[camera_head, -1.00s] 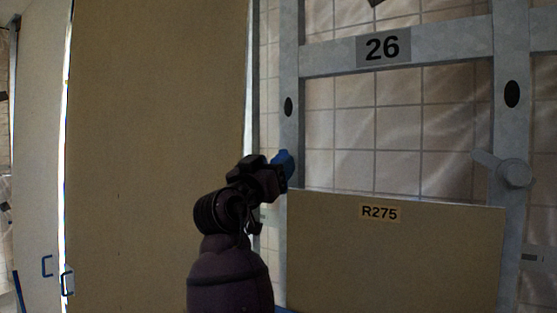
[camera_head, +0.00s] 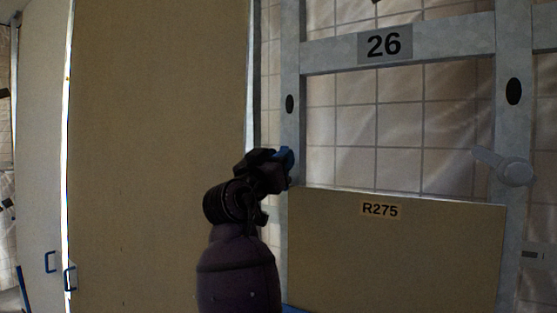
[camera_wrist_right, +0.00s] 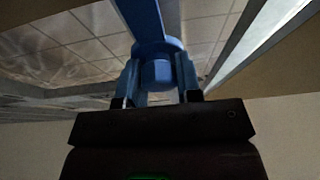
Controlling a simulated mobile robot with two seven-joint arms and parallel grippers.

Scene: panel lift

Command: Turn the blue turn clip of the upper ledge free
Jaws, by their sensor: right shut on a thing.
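The blue turn clip (camera_head: 287,156) sits on the left upright of the grey frame, at the top left corner of the tan panel labelled R275 (camera_head: 430,240). In the head view my right gripper (camera_head: 281,163) covers most of it. In the right wrist view the clip's round hub (camera_wrist_right: 156,72) lies between the two fingers of my right gripper (camera_wrist_right: 155,88), and its blue arm (camera_wrist_right: 140,18) runs up and to the left. The gripper is shut on the clip. A grey turn clip (camera_head: 510,171) sits on the right upright, its arm pointing up and left. My left gripper is not in view.
The grey frame (camera_head: 455,42) carries a plate marked 26 (camera_head: 384,45). A large tan board (camera_head: 155,150) stands upright to the left, close beside my right arm. A white door with blue handles (camera_head: 50,262) is at far left.

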